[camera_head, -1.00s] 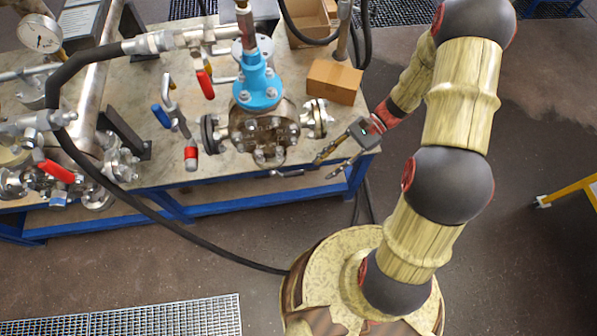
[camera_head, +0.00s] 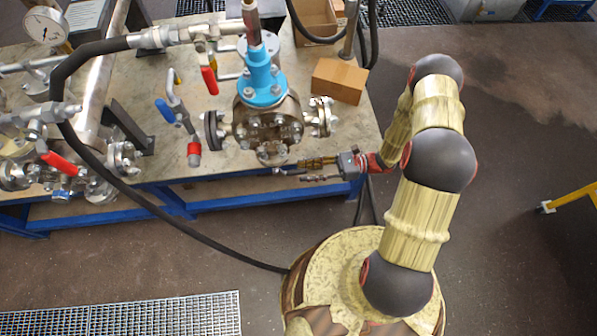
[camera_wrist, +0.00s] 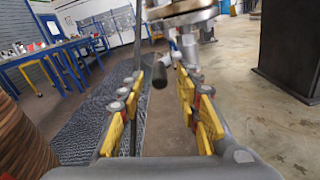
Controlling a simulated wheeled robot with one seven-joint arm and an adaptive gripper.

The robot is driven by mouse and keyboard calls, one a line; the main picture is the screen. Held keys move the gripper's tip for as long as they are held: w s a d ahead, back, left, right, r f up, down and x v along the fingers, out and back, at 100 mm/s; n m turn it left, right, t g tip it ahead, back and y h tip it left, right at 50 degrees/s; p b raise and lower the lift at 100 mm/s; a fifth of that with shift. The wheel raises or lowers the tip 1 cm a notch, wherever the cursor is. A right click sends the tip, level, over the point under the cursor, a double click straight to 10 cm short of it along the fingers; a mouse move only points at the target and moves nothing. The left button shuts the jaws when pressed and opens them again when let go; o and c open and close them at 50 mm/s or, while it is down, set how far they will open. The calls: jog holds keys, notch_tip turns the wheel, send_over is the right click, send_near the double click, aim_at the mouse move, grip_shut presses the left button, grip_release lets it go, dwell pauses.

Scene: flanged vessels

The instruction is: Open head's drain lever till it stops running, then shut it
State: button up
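The flanged steel vessel with a blue top (camera_head: 268,128) stands at the bench's front edge; its flanged underside (camera_wrist: 182,18) is at the top of the wrist view. Below that hang metal fittings (camera_wrist: 188,48) and a small black-ended lever (camera_wrist: 160,74), apparently the drain lever. My gripper (camera_head: 292,173) is low beside the vessel's front right, pointing left. In the wrist view my gripper (camera_wrist: 160,88) is open, its yellow-padded fingers on either side of the black lever end. I cannot tell whether they touch it. No running liquid can be made out.
A loose-looking red-and-blue-handled valve (camera_head: 182,125) is left of the vessel. A cardboard box (camera_head: 339,80) sits to its right. A black hose (camera_head: 150,208) loops from the pipework down across the bench front. The bench's blue front rail (camera_head: 230,195) runs below my gripper.

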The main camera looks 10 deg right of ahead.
aim_at(298, 172)
jog(key=shift+a, duration=1.5)
jog(key=shift+c, duration=0.8)
grip_shut()
